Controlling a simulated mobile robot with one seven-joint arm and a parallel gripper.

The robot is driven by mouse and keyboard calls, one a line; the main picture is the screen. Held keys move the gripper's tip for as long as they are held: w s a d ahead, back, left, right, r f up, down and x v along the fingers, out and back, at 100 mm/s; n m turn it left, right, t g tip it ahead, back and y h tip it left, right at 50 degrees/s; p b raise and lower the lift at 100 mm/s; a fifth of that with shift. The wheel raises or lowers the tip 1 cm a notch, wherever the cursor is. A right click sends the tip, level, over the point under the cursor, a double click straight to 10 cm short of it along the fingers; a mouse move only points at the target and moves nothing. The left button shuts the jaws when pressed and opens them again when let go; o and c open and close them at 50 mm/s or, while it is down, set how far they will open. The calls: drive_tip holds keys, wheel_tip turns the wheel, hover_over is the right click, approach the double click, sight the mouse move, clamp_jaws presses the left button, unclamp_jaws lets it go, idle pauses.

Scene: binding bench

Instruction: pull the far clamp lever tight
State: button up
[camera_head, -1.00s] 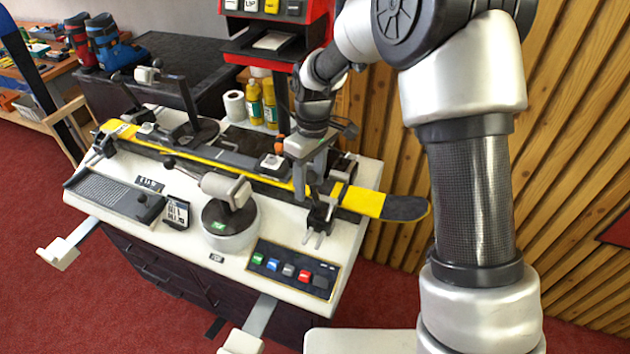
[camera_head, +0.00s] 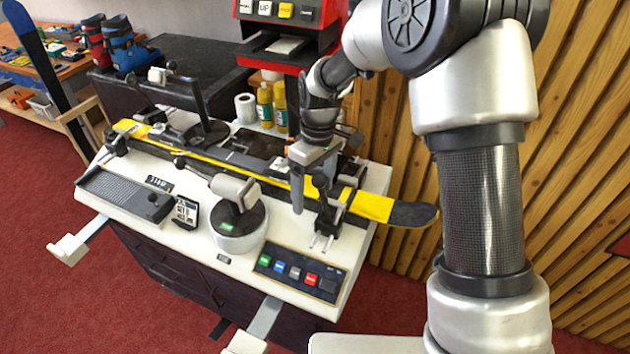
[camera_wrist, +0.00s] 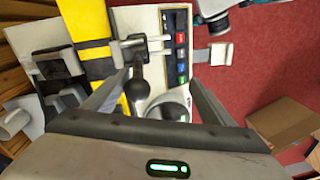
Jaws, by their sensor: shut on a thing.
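A yellow and black ski (camera_head: 375,206) lies along the white-topped bench (camera_head: 285,230), with a clamp near each end. The right-end clamp (camera_head: 326,228) is directly under my gripper (camera_head: 311,185). In the wrist view this clamp (camera_wrist: 142,47) grips the ski's edge. Its dark lever with a round black knob (camera_wrist: 137,90) reaches up between my fingers (camera_wrist: 157,80), nearer the left one. My jaws are shut on this lever; the contact itself is partly hidden. The left-end clamp (camera_head: 117,142) stands apart from my gripper.
A round-based vise (camera_head: 238,235) stands at the bench's middle front, beside a colored-button panel (camera_head: 297,272). A red machine (camera_head: 292,12), yellow bottles (camera_head: 264,105) and a paper roll (camera_head: 245,108) are behind. A slatted wood wall (camera_head: 395,130) is close on the right.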

drive_tip(key=r, duration=1)
drive_tip(key=w+r, duration=0.1)
drive_tip(key=r, duration=0.5)
drive_tip(key=shift+d+r, duration=0.1)
drive_tip(key=shift+d, duration=0.25)
drive_tip(key=c, duration=0.3)
drive_tip(key=shift+w+d+r, duration=0.1)
drive_tip(key=shift+w+r, duration=0.05)
drive_tip(key=shift+r, duration=0.45)
drive_tip(key=s+d+r+m+t, duration=0.4)
drive_tip(key=s+d+r+m, duration=0.3)
drive_tip(key=s+d, duration=0.4)
drive_tip(key=s+d+m+t, duration=0.1)
drive_tip(key=s+d, duration=0.1)
drive_tip(key=s, duration=0.2)
drive_tip(key=s+d+f+m, duration=0.1)
drive_tip(key=s+d, duration=0.1)
drive_tip(key=s, duration=0.2)
drive_tip(key=s+d+f+m+t, duration=0.1)
drive_tip(key=s+d+m, duration=0.1)
drive_tip(key=s, duration=0.2)
drive_tip(key=shift+d+f+t+h, duration=0.1)
drive_tip(key=shift+f+t+h, duration=0.05)
drive_tip(key=shift+t+h, duration=0.15)
